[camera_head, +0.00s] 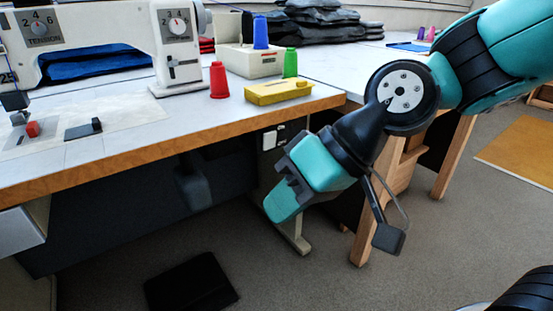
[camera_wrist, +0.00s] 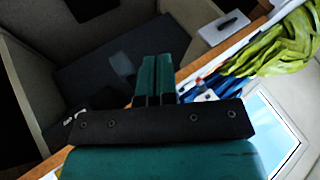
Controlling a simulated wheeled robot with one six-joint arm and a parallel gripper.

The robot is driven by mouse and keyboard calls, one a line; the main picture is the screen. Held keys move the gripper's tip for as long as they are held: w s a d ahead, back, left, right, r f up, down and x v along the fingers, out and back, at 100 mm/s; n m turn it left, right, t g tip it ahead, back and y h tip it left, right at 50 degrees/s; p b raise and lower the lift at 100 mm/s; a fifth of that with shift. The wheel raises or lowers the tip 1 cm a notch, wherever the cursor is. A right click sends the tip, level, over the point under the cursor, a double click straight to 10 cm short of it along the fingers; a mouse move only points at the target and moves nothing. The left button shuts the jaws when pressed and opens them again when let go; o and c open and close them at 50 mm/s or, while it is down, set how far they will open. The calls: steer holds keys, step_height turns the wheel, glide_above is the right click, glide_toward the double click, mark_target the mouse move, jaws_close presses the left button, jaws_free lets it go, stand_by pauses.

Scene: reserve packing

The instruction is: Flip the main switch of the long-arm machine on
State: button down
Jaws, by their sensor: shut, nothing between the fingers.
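The white long-arm machine (camera_head: 105,22) stands on the table at the left of the head view, with dials on its arm. A small pale box (camera_head: 270,140) is fixed under the table's front edge. It looks like a switch box, but its switch position is too small to tell. My gripper (camera_head: 279,207) is in front of and below the table edge, a little below that box in the picture and apart from it. Its teal fingers (camera_wrist: 157,78) are together and empty in the wrist view. I cannot surely pick out the switch in the wrist view.
The table's wooden front edge (camera_head: 180,143) runs above my gripper. Red (camera_head: 218,80), blue (camera_head: 260,33) and green (camera_head: 290,63) cones and a yellow box (camera_head: 278,91) stand near its corner. A dark mat (camera_head: 190,285) lies on the open floor. Yellow-green cloth (camera_wrist: 285,45) shows in the wrist view.

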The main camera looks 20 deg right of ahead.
steer(key=w+f+m+t+y+b, duration=0.4)
steer(key=w+f+b, duration=0.3)
steer(key=w, duration=0.1)
steer(key=w+d+f+m+t+h+b, duration=0.2)
steer(key=w+d+m+t+h+b, duration=0.1)
steer(key=w+d+m+t+b, duration=0.2)
steer(key=w+d+f+m+t+h+b, duration=0.3)
steer(key=w+d+m+t+b, duration=0.2)
steer(key=m, duration=0.5)
steer(key=w+d+t, duration=0.2)
steer(key=d, duration=0.1)
steer(key=shift+w+d+m+t, duration=0.15)
steer(key=shift+d+m+t, duration=0.15)
steer(key=shift+d, duration=0.1)
steer(key=shift+w, duration=0.1)
steer(key=p, duration=1)
glide_toward(271, 137)
steer(key=x, duration=0.6)
steer(key=shift+w+a+r, duration=0.1)
steer(key=shift+w+r, duration=0.05)
steer(key=shift+r, duration=0.15)
steer(key=shift+w+a+f, duration=0.15)
steer(key=shift+w, duration=0.45)
